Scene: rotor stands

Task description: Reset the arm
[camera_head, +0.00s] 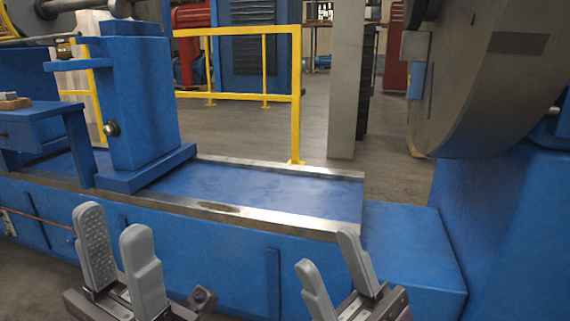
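My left gripper (120,258) is at the lower left of the head view, its two grey fingers apart with nothing between them. My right gripper (335,272) is at the lower middle right, also with its fingers apart and empty. Both are in front of the long blue machine bed (270,192), and neither is seen to hold anything. The wrists and most of both arms are cut off by the bottom edge of the view.
A blue machine post (140,105) stands on the bed at left, beside a small blue table (35,112). A large grey disc (490,75) hangs at upper right above a blue block (412,250). A yellow railing (297,95) stands behind the bed. Open floor lies beyond.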

